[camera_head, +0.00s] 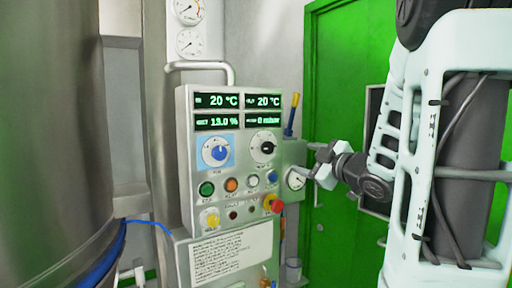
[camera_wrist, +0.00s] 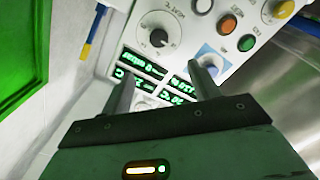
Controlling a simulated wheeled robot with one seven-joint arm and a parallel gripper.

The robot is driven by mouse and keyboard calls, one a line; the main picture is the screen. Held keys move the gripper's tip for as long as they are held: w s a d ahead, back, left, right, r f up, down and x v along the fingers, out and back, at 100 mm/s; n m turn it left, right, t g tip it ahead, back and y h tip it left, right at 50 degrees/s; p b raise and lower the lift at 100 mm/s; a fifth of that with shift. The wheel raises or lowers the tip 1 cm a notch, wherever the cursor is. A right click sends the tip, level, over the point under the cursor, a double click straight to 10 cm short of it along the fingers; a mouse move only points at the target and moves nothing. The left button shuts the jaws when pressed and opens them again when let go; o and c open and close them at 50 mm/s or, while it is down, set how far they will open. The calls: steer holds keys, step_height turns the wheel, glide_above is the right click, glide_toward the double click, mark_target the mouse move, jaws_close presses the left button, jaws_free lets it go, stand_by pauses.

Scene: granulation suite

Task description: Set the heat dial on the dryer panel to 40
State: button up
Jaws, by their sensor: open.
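The dryer panel (camera_head: 188,150) is a light grey box with green displays on top. Two round dials sit below the displays. The right one has a black knob on a white scale; this looks like the heat dial (camera_head: 264,147), and I cannot read its setting. It also shows upside down in the wrist view (camera_wrist: 158,38), with small lettering beside it. The left dial (camera_head: 217,152) has a blue knob on a blue square. My gripper (camera_head: 313,163) is right of the panel, open and empty. In the wrist view its fingers (camera_wrist: 163,72) point toward the panel, apart from the heat dial.
Below the dials are several coloured buttons and a red stop knob (camera_head: 272,204). A steel vessel (camera_head: 50,120) stands left; a green door (camera_head: 340,60) is behind.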

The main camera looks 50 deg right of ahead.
mark_target(269, 148)
steer(key=p+x, duration=0.1)
steer(key=x, duration=0.4)
steer(key=p+x, duration=0.1)
steer(key=x, duration=0.5)
steer(key=p+x, duration=0.2)
steer(key=x, duration=0.4)
steer(key=shift+w+r, duration=0.1)
steer(key=shift+r, duration=0.2)
steer(key=c, duration=1)
